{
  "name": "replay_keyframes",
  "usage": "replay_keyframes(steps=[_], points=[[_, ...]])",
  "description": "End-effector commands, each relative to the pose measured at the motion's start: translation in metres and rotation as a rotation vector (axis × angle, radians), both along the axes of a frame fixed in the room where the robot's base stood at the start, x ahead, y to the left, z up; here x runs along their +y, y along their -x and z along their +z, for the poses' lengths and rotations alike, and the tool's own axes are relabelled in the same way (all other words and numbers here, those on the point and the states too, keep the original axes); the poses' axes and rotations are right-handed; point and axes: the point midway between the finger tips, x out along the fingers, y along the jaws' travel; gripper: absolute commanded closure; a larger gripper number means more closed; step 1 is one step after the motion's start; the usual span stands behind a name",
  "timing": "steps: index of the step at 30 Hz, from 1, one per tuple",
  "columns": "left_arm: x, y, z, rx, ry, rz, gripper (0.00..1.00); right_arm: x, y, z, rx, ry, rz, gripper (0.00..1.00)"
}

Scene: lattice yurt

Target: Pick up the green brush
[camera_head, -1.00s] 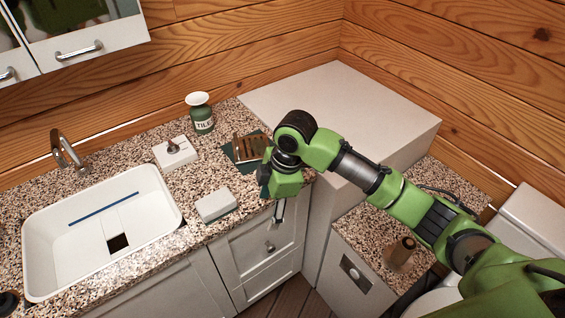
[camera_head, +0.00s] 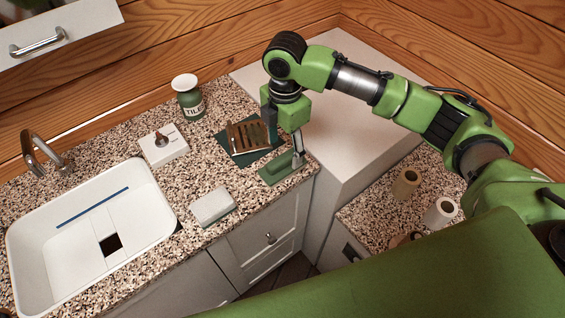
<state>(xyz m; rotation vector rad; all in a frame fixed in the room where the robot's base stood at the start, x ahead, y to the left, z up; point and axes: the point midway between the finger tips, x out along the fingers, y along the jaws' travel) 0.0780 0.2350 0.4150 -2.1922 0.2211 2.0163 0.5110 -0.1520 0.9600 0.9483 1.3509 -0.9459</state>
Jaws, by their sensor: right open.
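The green brush (camera_head: 276,172) appears as a low green block at the right front corner of the speckled counter, beside the dark green mat. My right gripper (camera_head: 284,146) points down over it, with its fingers apart. One finger overlaps the right part of the brush in the picture; I cannot tell whether it touches. The other finger is by the mat's edge. My left gripper is not in view.
A slatted wooden rack (camera_head: 248,134) lies on the green mat. Paper rolls (camera_head: 440,212) stand at right.

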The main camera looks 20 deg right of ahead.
Motion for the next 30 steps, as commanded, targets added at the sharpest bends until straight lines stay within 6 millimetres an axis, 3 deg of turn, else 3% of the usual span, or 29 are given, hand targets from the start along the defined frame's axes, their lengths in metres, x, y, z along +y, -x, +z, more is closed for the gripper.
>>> replay_keyframes(steps=[2, 5, 13, 18, 27, 30], points=[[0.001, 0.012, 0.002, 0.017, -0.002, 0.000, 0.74, 0.000, 0.000, -0.013, 0.003, 0.001, -0.002, 0.42], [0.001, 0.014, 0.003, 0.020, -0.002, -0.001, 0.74, 0.000, 0.000, -0.021, 0.000, 0.000, -0.001, 0.42], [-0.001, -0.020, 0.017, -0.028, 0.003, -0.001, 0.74, 0.002, -0.002, -0.047, 0.002, 0.002, -0.003, 0.42], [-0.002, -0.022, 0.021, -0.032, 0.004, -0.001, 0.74, 0.003, -0.003, -0.071, 0.001, 0.001, -0.001, 0.42], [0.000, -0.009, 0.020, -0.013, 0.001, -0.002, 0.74, 0.003, -0.003, -0.078, -0.002, 0.000, 0.000, 0.42], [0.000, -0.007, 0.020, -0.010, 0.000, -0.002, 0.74, 0.003, -0.003, -0.077, -0.002, 0.000, -0.001, 0.65]])
